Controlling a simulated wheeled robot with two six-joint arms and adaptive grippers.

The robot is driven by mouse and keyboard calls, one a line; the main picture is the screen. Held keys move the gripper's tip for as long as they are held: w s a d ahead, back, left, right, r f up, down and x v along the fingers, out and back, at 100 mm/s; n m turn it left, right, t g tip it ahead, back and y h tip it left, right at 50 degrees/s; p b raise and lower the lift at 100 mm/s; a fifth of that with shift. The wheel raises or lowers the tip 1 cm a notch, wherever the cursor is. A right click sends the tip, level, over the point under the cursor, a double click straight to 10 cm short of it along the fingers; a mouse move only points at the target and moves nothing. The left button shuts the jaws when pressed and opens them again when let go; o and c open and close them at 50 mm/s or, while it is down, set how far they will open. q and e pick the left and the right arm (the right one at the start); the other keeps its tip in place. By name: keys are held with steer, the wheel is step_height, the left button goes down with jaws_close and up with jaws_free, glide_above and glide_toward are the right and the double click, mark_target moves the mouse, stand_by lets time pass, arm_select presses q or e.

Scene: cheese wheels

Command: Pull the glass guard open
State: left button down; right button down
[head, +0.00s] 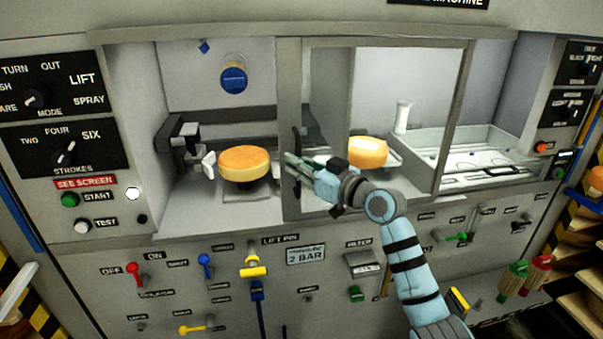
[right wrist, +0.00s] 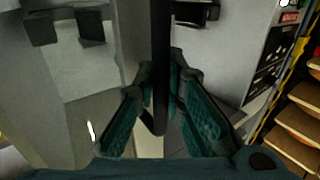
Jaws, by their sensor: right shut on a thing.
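The glass guard (head: 290,85) is a grey-framed clear pane across the middle and right of the machine's opening. The left part of the opening is uncovered. A dark upright handle (head: 297,146) sits on the guard's left post. My right gripper (head: 290,164) is shut on this handle near its lower end. In the right wrist view the handle (right wrist: 161,55) runs as a dark bar between the teal fingers of the right gripper (right wrist: 160,100). My left gripper is not in view.
An orange-topped cheese wheel (head: 244,163) stands in the uncovered left bay beside a dark clamp (head: 188,140). Another cheese (head: 368,152) and a metal tray (head: 455,150) are behind the glass. Levers and knobs, including a yellow T-handle (head: 254,271), cover the lower panel.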

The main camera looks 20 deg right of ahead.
steer(key=shift+d, duration=0.25)
steer(key=c, duration=1.7)
jaws_free()
steer(key=shift+o, duration=0.2)
steer(key=v, duration=1.2)
